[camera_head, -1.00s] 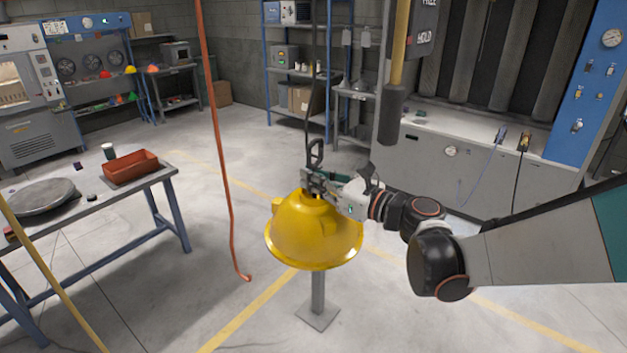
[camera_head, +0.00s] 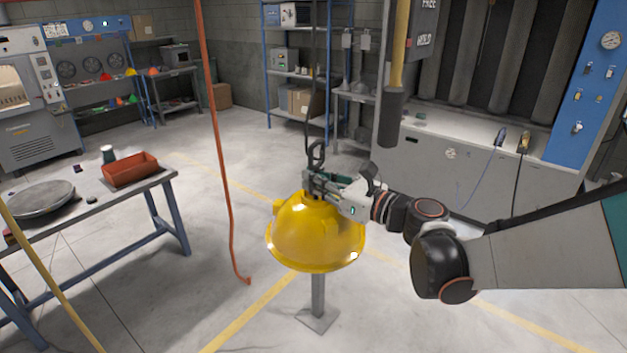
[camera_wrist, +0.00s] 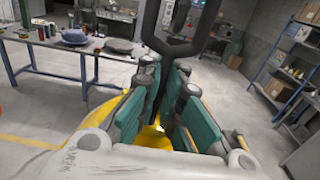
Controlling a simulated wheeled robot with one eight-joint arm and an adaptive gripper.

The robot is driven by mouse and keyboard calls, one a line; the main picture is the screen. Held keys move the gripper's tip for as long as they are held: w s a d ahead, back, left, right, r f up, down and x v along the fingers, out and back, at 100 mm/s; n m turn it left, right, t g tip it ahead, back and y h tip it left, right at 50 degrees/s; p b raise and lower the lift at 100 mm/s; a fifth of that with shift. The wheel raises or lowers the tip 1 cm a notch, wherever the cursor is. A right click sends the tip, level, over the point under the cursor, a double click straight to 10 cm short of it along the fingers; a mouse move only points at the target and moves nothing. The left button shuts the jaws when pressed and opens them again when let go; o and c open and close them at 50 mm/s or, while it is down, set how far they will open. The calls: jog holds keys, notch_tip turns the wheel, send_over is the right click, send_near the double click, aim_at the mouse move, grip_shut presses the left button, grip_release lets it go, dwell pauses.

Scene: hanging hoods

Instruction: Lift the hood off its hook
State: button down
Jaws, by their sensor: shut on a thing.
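The yellow hood (camera_head: 315,240), a dome with a wide rim, hangs upright near the middle of the head view. A dark hook (camera_head: 316,155) on a thin hanging line is directly above it. My gripper (camera_head: 312,183) reaches in from the right and is shut at the top of the hood, just below the hook. In the wrist view the teal finger pads of my gripper (camera_wrist: 167,112) are close together, with the yellow hood (camera_wrist: 150,137) below and the dark hook (camera_wrist: 180,45) above. The fingers hide the part they grip and the join between hood and hook.
A grey post (camera_head: 318,290) on a square foot stands below the hood. An orange hanging cord (camera_head: 222,150) is to its left. A table (camera_head: 150,186) with a red tray (camera_head: 130,170) is at left. A yellow pole with a dark grip (camera_head: 393,115) hangs at upper right.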

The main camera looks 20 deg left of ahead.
jog(key=shift+v, duration=1.55)
jog(key=shift+d, duration=0.1)
jog(key=v, duration=1)
jog(key=shift+r+b, duration=0.15)
jog(key=shift+b, duration=0.25)
